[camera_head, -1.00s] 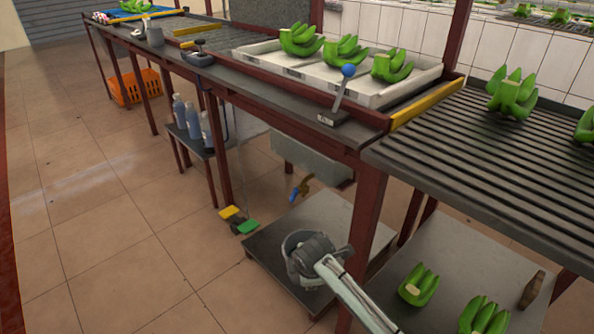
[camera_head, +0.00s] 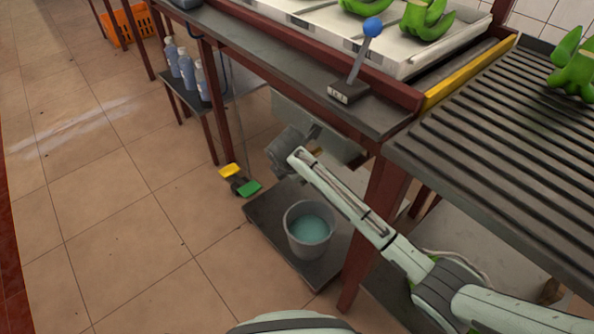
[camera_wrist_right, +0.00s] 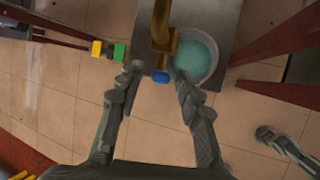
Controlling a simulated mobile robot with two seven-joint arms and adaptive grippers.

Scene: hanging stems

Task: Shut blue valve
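In the right wrist view a brass tap (camera_wrist_right: 163,38) hangs down from the top, with the blue valve handle (camera_wrist_right: 161,77) at its lower end. My right gripper (camera_wrist_right: 159,74) is open, with one finger on each side of the handle; whether either touches it I cannot tell. In the head view my right gripper (camera_head: 287,150) is under the bench and hides the tap. A bucket of bluish water (camera_head: 308,229) stands below and also shows in the wrist view (camera_wrist_right: 196,57). A grey gripper-like part (camera_wrist_right: 285,147), probably my left gripper, shows at the wrist view's right; its finger state is unclear.
A red table leg (camera_head: 371,235) stands close to my right arm. A grey basin (camera_head: 318,128) is under the bench. A blue-knobbed lever (camera_head: 358,62) stands on the bench. The floor at left is clear.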

